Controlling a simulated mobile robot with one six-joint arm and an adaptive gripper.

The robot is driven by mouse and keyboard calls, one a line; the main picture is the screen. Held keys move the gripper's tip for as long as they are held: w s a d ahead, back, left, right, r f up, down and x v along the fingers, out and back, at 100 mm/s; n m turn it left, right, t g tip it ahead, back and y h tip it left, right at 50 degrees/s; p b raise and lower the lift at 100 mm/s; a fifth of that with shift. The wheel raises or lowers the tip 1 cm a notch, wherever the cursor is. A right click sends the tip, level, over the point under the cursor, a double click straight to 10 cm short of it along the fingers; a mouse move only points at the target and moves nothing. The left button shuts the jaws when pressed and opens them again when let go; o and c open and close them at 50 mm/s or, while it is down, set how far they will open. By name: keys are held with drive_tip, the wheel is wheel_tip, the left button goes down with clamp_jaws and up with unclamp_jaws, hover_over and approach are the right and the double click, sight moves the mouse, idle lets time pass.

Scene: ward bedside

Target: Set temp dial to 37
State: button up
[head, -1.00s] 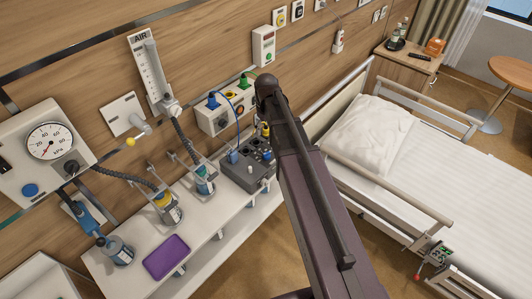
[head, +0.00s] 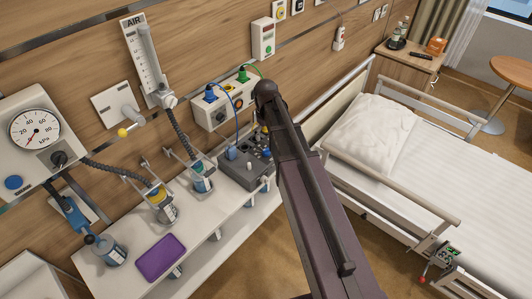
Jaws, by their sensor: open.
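A dark grey box with several knobs (head: 240,176) stands at the right end of the white wall shelf, partly behind my arm. I cannot read any labels or numbers on it, and cannot tell whether one of its knobs is the temp dial. My arm crosses the middle of the head view from the bottom up to a dark rounded joint in front of the wall. My gripper is not visible; the arm may hide it.
The shelf (head: 214,225) also holds a purple tray (head: 160,258) and bottles in brackets. A round kPa gauge (head: 35,128), an AIR flowmeter (head: 146,62) and a socket panel (head: 208,116) are on the wall. The bed (head: 440,165) fills the right side.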

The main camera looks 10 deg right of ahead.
sight(266, 149)
drive_tip(key=shift+f+b, duration=3.85)
drive_tip(key=shift+f, duration=0.3)
clamp_jaws()
